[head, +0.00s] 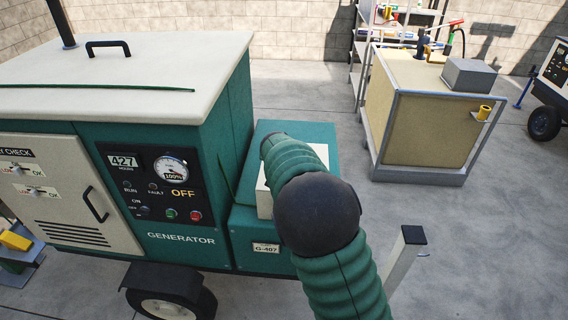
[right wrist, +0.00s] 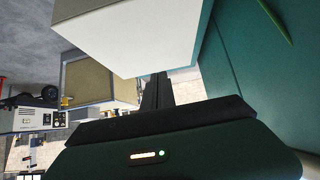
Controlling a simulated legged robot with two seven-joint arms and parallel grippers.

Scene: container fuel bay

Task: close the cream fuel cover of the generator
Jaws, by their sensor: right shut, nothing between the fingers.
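The teal generator (head: 180,238) with its cream top stands at the left in the head view. On its lower teal side box (head: 241,222) sits the cream fuel cover (head: 264,196), mostly hidden behind my right arm. I cannot tell from the head view how far open it is. In the right wrist view a large cream block (right wrist: 150,40), which looks like this cover, fills the upper middle. My right gripper (right wrist: 157,90) is shut and empty just below the block in that picture; whether it touches is unclear. The head view hides this gripper. My left gripper is not in view.
The generator's control panel (head: 158,190) faces front. A grey post (head: 405,258) stands at the lower right. A tan tank in a grey frame (head: 415,115) and shelves (head: 395,35) stand behind. Open concrete floor lies between them.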

